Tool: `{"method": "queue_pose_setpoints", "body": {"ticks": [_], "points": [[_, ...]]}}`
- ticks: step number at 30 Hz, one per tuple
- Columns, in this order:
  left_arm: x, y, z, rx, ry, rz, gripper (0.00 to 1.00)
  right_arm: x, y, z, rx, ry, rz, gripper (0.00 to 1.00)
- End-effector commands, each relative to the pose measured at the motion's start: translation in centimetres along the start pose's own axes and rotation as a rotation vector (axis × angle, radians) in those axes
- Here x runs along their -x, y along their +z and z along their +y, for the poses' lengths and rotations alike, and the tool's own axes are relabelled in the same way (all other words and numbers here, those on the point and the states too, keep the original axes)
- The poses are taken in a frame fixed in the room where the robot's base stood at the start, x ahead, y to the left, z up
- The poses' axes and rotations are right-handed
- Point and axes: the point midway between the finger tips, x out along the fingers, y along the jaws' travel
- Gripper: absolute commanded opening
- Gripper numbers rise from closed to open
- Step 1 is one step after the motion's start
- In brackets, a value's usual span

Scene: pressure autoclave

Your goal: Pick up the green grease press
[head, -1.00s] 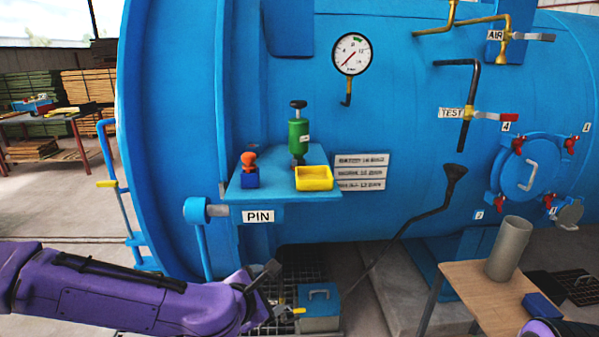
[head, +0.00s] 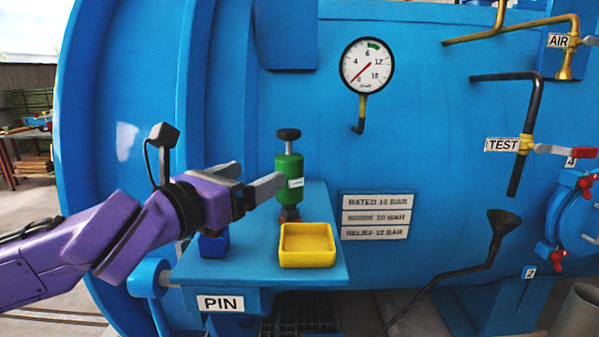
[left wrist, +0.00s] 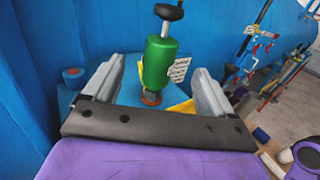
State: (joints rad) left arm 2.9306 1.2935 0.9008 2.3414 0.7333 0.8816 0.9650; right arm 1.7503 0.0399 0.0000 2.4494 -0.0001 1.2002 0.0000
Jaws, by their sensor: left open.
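In the left wrist view the grease press (left wrist: 158,62) shows between and beyond my two fingers. My left gripper (head: 262,180) is open, its fingers pointing at the press's body from the left. In the left wrist view the gripper (left wrist: 152,82) has clear gaps on both sides of the press, and no contact shows. My right gripper is not in view.
A yellow tray (head: 306,262) sits on the shelf in front of the press. A blue block (head: 214,243) stands at the shelf's left, partly under my arm. The blue autoclave wall, with a pressure gauge (head: 367,66), rises behind. A black funnel (head: 504,220) stands to the right.

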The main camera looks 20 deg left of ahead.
Motion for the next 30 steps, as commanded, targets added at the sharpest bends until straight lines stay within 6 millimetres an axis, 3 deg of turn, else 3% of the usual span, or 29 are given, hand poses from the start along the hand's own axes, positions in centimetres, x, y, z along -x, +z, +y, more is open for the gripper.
{"method": "queue_pose_setpoints", "body": {"ticks": [4, 21, 29, 30], "points": [[-0.9, 0.1, 0.0, 0.0, 0.0, 0.002, 0.85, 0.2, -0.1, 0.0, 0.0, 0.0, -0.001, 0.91], [-10.0, -0.6, -0.4, 0.0, 0.001, 0.001, 0.85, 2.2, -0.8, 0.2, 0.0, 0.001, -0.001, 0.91], [-10.5, -0.7, -0.4, 0.001, -0.001, -0.002, 0.85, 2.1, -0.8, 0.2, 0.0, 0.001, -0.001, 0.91], [-10.5, -0.7, -0.4, 0.001, -0.001, -0.002, 0.79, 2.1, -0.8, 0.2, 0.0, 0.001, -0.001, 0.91]]}}
